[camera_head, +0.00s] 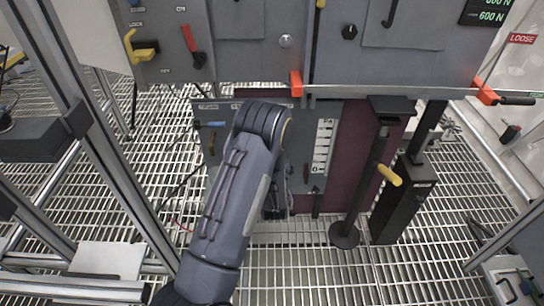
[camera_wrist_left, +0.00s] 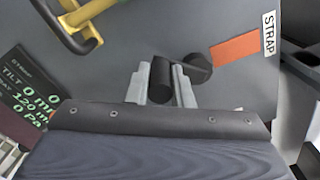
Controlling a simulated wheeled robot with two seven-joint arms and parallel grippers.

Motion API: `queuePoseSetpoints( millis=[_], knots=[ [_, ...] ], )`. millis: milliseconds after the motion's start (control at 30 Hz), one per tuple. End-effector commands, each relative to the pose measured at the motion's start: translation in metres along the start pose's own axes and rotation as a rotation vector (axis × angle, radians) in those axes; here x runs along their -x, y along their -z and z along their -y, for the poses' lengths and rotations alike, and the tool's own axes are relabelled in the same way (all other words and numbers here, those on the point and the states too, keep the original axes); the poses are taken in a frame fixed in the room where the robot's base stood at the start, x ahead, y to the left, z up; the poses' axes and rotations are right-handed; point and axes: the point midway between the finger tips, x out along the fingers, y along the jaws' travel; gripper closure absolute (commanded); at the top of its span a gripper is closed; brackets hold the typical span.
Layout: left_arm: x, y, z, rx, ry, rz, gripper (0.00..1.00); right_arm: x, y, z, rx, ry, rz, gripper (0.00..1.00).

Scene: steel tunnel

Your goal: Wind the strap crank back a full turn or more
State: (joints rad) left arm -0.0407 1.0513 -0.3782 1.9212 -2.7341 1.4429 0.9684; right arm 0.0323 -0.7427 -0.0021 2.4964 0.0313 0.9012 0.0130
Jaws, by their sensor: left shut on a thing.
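The strap crank's black grip (camera_wrist_left: 160,80) is a short dark cylinder in the left wrist view, with a dark crank arm and hub (camera_wrist_left: 199,67) to its right. An orange strip (camera_wrist_left: 237,50) and a white STRAP label (camera_wrist_left: 269,34) lie to the right of the hub. My left gripper (camera_wrist_left: 164,84) is shut on the grip, its pale grey fingers on either side. In the head view my left arm reaches up the middle and bends down at its end. It hides the crank, and I cannot make out the fingers there. My right gripper is in neither view.
A display (camera_wrist_left: 25,95) with green digits and a yellow handle (camera_wrist_left: 84,22) are left of the crank in the wrist view. In the head view, a red lever (camera_head: 190,39) sits on the grey panel, and a black post with a yellow handle (camera_head: 390,175) stands right of my arm.

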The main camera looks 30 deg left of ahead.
Motion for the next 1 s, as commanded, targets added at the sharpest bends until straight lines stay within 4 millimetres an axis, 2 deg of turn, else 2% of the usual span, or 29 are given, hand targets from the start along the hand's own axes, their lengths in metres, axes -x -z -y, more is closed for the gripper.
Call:
queuePoseSetpoints(
  millis=[533, 567, 600, 867, 1000],
  knots=[
    [0.0012, 0.0023, -0.0017, 0.023, -0.005, -0.004, 1.0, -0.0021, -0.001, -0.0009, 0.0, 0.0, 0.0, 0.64],
    [0.0012, 0.0023, -0.0018, 0.023, -0.005, -0.004, 0.78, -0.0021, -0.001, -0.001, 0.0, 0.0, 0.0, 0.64],
    [0.0011, 0.0022, -0.0017, 0.023, -0.004, -0.004, 0.72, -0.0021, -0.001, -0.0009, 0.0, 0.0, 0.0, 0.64],
    [0.0008, 0.0016, -0.0008, 0.023, -0.002, -0.002, 0.71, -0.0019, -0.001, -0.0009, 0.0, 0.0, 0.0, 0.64],
    [0.0099, 0.0016, -0.0003, 0.022, -0.003, -0.003, 0.71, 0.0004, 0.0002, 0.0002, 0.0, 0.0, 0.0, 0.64]
  ],
)
